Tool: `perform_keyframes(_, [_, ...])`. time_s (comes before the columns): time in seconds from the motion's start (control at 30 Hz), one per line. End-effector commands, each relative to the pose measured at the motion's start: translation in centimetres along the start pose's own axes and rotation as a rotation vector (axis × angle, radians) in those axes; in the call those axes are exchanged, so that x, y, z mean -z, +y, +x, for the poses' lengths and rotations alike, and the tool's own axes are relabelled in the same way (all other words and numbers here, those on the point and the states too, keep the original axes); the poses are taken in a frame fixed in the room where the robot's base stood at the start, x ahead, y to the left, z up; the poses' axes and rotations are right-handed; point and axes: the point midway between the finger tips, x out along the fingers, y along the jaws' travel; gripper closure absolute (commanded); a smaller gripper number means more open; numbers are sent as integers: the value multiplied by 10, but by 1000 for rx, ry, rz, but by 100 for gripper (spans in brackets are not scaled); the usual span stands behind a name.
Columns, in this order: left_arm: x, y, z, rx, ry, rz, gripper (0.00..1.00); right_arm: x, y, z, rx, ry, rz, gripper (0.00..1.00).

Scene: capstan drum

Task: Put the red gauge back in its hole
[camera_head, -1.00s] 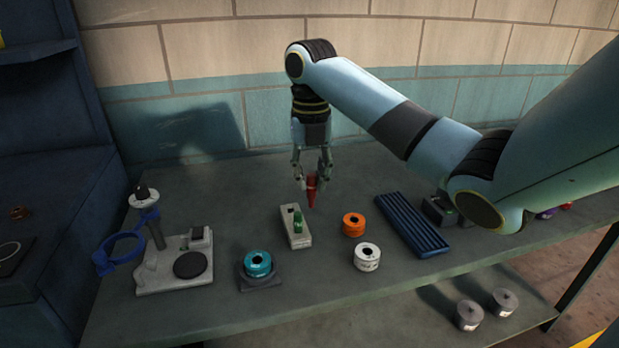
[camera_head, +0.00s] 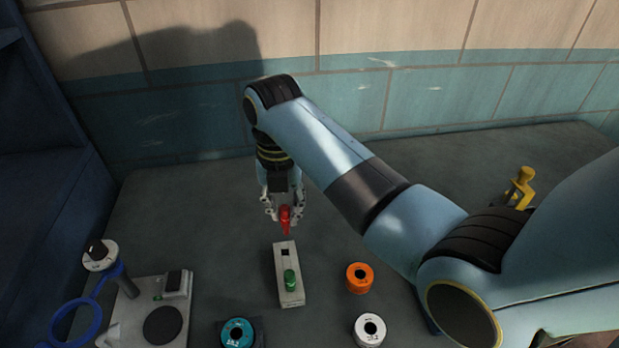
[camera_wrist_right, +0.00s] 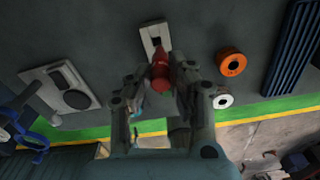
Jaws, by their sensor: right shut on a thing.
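My right gripper (camera_head: 284,212) is shut on the red gauge (camera_head: 285,222) and holds it pointing down, above and just behind the pale gauge block (camera_head: 290,262). The block has a dark square hole (camera_head: 286,253) at its far end, which is empty, and a green gauge (camera_head: 290,281) standing nearer its front end. In the right wrist view, the red gauge (camera_wrist_right: 160,76) sits between the fingers (camera_wrist_right: 160,84), and the pale block (camera_wrist_right: 152,34) shows beyond it with the hole in sight. The green gauge is hidden there. My left gripper is not in view.
An orange ring (camera_head: 359,278) and a white ring (camera_head: 369,330) lie right of the block. A teal ring (camera_head: 237,333) is at front left. A grey stand (camera_head: 128,322) with a blue hoop (camera_head: 75,322) is at the left. A yellow object (camera_head: 521,187) stands at back right.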

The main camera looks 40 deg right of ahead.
Motion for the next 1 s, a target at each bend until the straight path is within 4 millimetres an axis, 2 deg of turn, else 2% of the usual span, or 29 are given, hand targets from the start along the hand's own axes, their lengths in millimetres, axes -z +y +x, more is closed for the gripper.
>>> perform_keyframes(0.1, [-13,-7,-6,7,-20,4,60,7,6,-3,1,0,-4,100])
perform_keyframes(0.27, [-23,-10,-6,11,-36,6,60,7,5,4,3,0,-4,100])
perform_keyframes(0.4, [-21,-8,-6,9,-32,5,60,8,5,14,3,1,-4,100])
perform_keyframes(0.67, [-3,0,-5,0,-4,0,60,7,5,27,1,0,-4,100])
perform_keyframes(1.0, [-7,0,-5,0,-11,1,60,7,5,30,1,0,-4,100])
